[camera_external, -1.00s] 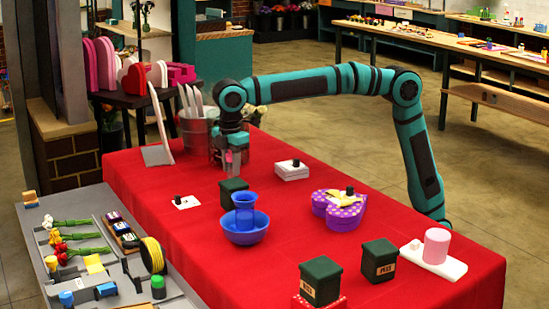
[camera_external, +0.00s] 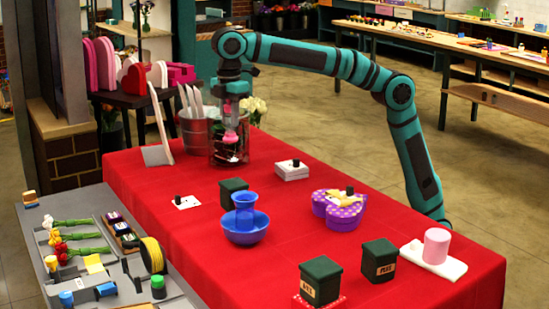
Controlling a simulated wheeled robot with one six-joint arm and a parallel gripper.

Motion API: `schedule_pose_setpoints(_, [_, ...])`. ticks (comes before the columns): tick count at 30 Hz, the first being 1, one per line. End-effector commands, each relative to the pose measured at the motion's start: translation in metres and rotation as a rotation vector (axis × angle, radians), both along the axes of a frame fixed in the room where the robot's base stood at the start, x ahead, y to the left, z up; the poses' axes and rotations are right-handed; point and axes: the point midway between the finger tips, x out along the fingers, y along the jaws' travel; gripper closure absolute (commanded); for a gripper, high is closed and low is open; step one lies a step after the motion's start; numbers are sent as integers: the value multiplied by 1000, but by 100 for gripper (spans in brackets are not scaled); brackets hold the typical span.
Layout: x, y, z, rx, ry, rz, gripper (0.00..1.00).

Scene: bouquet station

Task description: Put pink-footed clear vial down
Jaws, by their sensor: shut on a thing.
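My gripper (camera_external: 233,99) points down at the far end of the red table. It is shut on the pink-footed clear vial (camera_external: 230,124), which hangs upright below the fingers. The vial's pink foot is lowest, in front of or just over a clear, dark-edged container (camera_external: 229,156). I cannot tell whether the foot touches it or is inside its outline only by the view. The fingertips are small and partly blend with the vial.
A metal bucket (camera_external: 194,134) with white paddles stands left of the container, and white flowers (camera_external: 254,106) are behind it. A white box (camera_external: 291,171), dark green box (camera_external: 232,188), blue bowl (camera_external: 246,236) and purple heart box (camera_external: 338,209) stand nearer. Red cloth between them is bare.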

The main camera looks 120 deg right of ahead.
Motion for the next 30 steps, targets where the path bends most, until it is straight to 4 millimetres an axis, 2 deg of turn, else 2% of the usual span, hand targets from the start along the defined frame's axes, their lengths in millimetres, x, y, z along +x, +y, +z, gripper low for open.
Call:
schedule_pose_setpoints(1, [1,0,11,0,-2,0,100])
schedule_pose_setpoints(6, [1,0,35,0,-2,0,100])
schedule_pose_setpoints(18, [0,0,67,-1,-1,0,100])
schedule_pose_setpoints(30, [-29,-26,69,0,0,-230,100])
